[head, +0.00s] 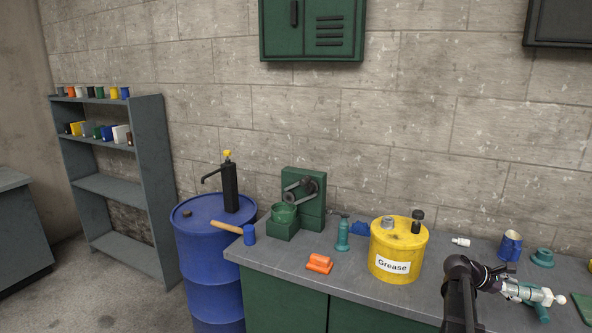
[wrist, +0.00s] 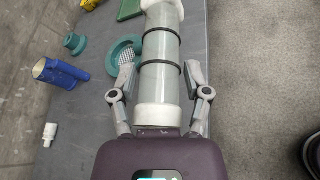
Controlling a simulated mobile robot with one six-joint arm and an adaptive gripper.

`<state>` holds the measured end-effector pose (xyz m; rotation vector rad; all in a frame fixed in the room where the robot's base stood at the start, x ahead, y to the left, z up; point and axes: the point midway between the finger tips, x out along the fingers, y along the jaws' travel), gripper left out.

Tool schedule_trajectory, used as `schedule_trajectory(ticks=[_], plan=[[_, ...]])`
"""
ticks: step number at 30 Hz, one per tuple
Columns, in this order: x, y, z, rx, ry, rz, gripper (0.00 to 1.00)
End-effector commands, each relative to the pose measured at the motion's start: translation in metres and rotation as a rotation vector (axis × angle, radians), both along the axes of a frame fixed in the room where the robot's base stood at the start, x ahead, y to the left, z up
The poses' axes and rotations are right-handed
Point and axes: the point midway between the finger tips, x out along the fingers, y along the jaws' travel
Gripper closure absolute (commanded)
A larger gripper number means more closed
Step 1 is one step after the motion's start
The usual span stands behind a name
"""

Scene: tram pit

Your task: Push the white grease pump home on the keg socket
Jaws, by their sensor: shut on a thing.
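The white grease pump (head: 543,296) is a pale cylinder with white ends. In the wrist view the pump (wrist: 162,62) has a translucent grey-green barrel with two dark bands. My gripper (head: 513,288) is shut around the pump near its white near end; in the wrist view its fingers (wrist: 160,92) lie on both sides of the barrel. The pump lies roughly level over the right of the bench. The yellow grease keg (head: 396,259) stands left of my gripper, apart from the pump.
A small white fitting (head: 460,241), a blue cup (head: 510,246) and a green flanged ring (head: 543,258) lie behind my gripper. Some bench before the keg is clear.

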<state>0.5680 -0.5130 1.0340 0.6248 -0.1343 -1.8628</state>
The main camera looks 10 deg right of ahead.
Motion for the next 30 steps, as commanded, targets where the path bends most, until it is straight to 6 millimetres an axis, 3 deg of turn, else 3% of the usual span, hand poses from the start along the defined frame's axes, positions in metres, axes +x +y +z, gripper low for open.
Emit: schedule_trajectory(ticks=[14, 30], plan=[[0.000, 0.000, -0.009, -0.001, 0.000, 0.000, 0.99], [0.000, 0.000, -0.067, -0.001, 0.000, 0.000, 0.99]])
